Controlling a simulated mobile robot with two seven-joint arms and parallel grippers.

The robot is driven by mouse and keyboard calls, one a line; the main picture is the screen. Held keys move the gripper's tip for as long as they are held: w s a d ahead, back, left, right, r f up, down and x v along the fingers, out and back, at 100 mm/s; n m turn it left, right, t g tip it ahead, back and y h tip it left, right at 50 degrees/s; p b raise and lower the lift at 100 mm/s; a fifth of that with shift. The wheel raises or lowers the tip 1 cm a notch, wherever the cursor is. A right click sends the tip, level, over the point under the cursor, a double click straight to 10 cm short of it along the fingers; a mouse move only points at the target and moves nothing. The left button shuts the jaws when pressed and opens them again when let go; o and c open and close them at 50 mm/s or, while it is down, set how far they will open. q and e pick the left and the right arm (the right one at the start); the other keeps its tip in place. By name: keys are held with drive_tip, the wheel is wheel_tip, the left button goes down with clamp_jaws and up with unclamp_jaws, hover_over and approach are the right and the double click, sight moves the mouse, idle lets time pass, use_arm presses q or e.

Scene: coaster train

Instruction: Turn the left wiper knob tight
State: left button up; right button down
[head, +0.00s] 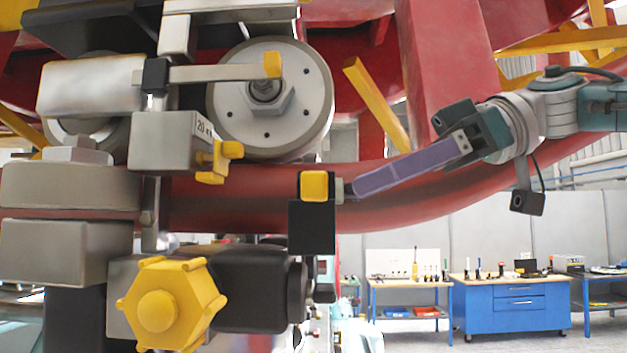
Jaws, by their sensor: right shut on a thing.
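Several yellow parts show on the train's mechanism, and I cannot tell which is the left wiper knob. A large yellow lobed knob (160,305) faces me at the lower left. A smaller yellow knob (216,161) sits on the side of a grey block marked 20. A yellow cap (314,186) tops a black block. My right gripper (462,143) comes in from the right and is shut on a long purple bar (405,168). The bar points left; its far end is close to the black block, and contact is unclear. My left gripper is not in view.
A round grey wheel (310,95) and grey blocks (65,250) crowd the left. A curved red tube (440,200) runs behind the purple bar. A blue workbench (512,307) with tools stands far back at right. Open room lies below my right arm.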

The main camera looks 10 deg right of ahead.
idle(0.4)
drive_tip(key=shift+c, duration=1.2)
unclamp_jaws()
